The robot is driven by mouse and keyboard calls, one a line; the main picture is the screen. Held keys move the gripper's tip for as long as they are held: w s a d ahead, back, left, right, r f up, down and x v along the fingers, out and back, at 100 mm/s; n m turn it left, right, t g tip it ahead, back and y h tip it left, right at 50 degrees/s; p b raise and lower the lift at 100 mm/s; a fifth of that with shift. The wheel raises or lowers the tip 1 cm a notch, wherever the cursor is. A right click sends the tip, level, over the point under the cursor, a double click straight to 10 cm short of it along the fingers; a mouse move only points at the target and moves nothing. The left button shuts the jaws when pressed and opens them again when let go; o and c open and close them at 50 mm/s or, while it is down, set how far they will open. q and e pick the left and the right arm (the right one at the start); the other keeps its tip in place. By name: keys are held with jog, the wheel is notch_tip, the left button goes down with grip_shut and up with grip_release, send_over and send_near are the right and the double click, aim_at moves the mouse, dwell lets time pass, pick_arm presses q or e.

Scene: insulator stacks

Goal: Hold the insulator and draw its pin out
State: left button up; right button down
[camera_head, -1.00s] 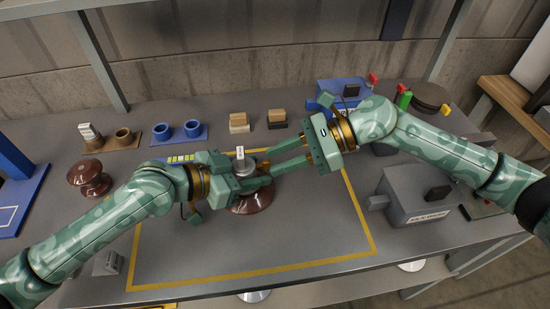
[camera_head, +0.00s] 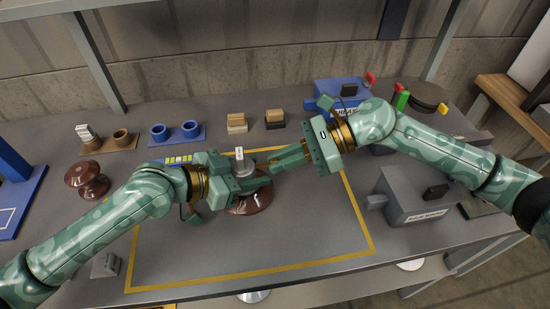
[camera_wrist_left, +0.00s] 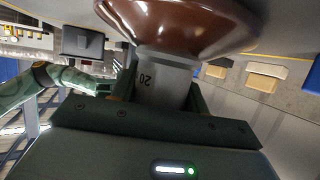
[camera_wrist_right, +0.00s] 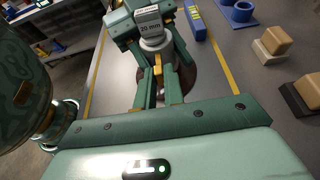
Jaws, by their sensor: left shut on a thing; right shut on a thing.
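The insulator stands in the yellow outline, with a brown disc (camera_head: 250,203) below a grey metal cap (camera_head: 243,168). Its disc (camera_wrist_left: 185,25) and cap (camera_wrist_left: 162,78) fill the left wrist view. My left gripper (camera_head: 252,180) is shut around the cap. My right gripper (camera_head: 270,164) reaches in from the right, its fingers close together at the cap's side. In the right wrist view a small tan piece (camera_wrist_right: 158,78), seemingly the pin, shows between its fingers; the grip itself is partly hidden. A white label (camera_wrist_right: 149,20) marked in mm shows above the cap.
A second brown insulator (camera_head: 87,180) stands at the left. A grey box (camera_head: 412,195) and a blue fixture (camera_head: 340,92) are at right. The front outlined area is clear.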

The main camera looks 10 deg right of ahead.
pick_arm(q)
jog(key=shift+w+a, duration=0.1)
jog(key=shift+a, duration=0.05)
pick_arm(e)
jog(key=c, duration=1.5)
grip_release()
jog(key=shift+w, duration=0.1)
jog(key=v, duration=1.2)
pick_arm(q)
jog(key=o, duration=1.2)
jog(key=shift+c, duration=0.2)
